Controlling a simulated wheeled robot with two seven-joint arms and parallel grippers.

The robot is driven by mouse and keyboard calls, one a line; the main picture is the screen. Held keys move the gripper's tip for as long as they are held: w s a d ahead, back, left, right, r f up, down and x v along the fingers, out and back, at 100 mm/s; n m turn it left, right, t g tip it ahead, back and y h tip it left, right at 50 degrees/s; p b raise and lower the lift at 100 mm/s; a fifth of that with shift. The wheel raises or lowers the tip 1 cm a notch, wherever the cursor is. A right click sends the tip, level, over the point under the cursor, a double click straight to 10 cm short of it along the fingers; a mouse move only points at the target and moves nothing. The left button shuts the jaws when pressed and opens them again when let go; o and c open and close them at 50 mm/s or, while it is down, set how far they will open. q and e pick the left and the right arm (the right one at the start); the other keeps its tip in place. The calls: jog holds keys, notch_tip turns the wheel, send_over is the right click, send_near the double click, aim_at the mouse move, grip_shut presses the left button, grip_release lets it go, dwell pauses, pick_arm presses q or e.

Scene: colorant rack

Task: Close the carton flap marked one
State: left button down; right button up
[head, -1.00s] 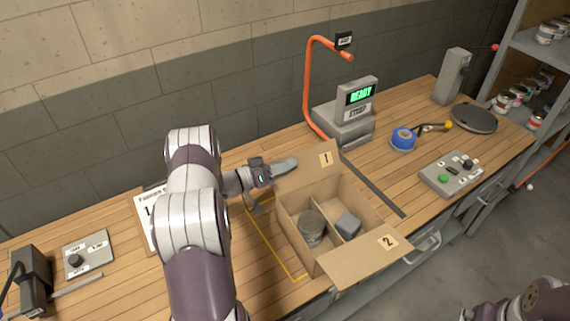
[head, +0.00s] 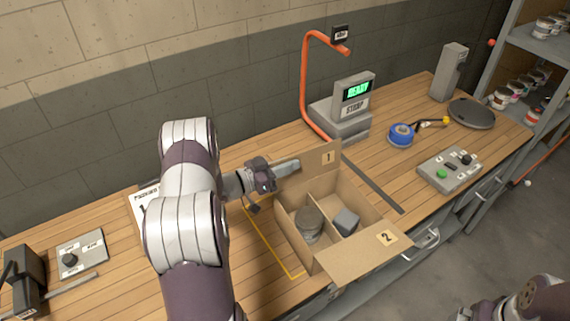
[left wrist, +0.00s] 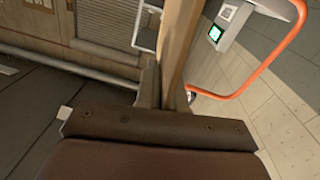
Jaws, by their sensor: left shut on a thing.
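The open cardboard carton (head: 356,253) stands on the bench with its top open. Flap one (head: 322,160), marked 1, stands raised at the carton's back left side. Flap two (head: 372,257), marked 2, is folded outward at the front right. My left gripper (head: 287,168) is at the left edge of flap one and shut on it. In the left wrist view the flap (left wrist: 180,50) rises edge-on between the fingers, which are mostly hidden. Part of my right arm shows at the lower right, but its fingers are out of frame.
A round tin (head: 309,222) and a grey block (head: 346,221) sit in separate compartments of the carton. Behind it stand a scale with a READY display (head: 358,93) and an orange curved post (head: 304,85). A button box (head: 449,170) and blue tape roll (head: 401,135) lie to the right.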

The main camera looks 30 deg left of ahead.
pick_arm(q)
jog(key=shift+s+d+m, duration=0.1)
jog(key=shift+d+m, duration=0.15)
jog(key=shift+m, duration=0.05)
jog(key=shift+s+d, duration=0.2)
jog(key=shift+d, duration=0.05)
dwell(1.4)
jog(key=c, duration=1.3)
grip_release()
jog(key=shift+d, duration=0.1)
jog(key=shift+b+v, duration=1.75)
jog(key=shift+v, duration=4.65)
